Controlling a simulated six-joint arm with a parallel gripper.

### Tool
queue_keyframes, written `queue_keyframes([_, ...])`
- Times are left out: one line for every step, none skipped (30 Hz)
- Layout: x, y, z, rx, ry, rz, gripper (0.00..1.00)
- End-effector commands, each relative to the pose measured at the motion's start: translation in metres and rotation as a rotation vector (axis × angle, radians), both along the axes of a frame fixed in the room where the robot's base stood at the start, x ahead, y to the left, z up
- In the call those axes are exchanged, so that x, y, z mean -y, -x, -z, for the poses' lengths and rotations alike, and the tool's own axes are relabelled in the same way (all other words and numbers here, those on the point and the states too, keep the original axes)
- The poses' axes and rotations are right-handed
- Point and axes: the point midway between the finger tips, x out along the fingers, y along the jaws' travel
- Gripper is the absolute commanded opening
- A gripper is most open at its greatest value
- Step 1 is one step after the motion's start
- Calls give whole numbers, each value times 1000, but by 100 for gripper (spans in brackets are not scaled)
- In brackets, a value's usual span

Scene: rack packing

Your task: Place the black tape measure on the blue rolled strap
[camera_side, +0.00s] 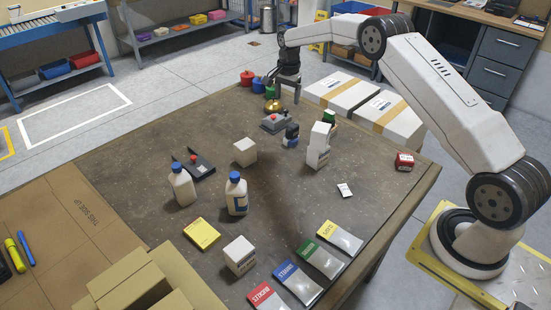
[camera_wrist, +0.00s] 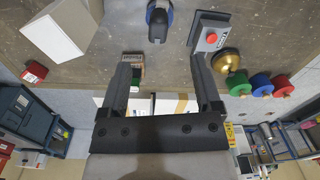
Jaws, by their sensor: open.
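A small black object that looks like the tape measure (camera_side: 292,129) sits over a blue round piece that looks like the blue rolled strap (camera_side: 289,142), near the middle of the far part of the table. In the wrist view the black object (camera_wrist: 157,30) lies over the blue piece (camera_wrist: 151,12) at the top centre. The picture is too small to tell how the two touch. My gripper (camera_side: 285,93) is raised above the table's far end, apart from them. Its fingers (camera_wrist: 164,62) are spread in the wrist view, with nothing held between them.
A grey box with a red button (camera_side: 275,122) and a brass dome (camera_side: 272,106) stand close by. Red (camera_side: 247,79), blue (camera_side: 257,84) and green knobbed pieces line the far edge. A tall white carton (camera_side: 318,148) stands to the right. Bottles (camera_side: 237,198) stand nearer.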

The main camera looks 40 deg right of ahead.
Motion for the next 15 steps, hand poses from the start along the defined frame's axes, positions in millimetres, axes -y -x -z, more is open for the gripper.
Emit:
queue_keyframes([-8, 4, -6, 6, 3, -42, 82])
queue_keyframes([-13, 6, -9, 9, 5, -69, 82])
queue_keyframes([-19, 10, -12, 14, 7, -105, 82])
queue_keyframes([-23, 13, -14, 17, 9, -132, 82])
queue_keyframes([-27, 16, -16, 20, 11, -158, 82])
queue_keyframes([-33, 21, -19, 27, 15, -193, 82])
queue_keyframes([-38, 24, -22, 30, 17, -221, 82])
queue_keyframes([-42, 28, -24, 34, 19, -247, 82])
queue_keyframes([-48, 33, -26, 37, 22, -282, 82])
queue_keyframes([-52, 38, -28, 42, 25, -308, 82])
queue_keyframes([-57, 42, -30, 45, 27, -336, 82])
queue_keyframes([-62, 48, -32, 50, 31, -371, 82])
queue_keyframes([-67, 53, -34, 53, 33, -397, 82])
queue_keyframes([-71, 58, -35, 57, 36, -424, 82])
queue_keyframes([-76, 65, -37, 61, 39, -459, 82])
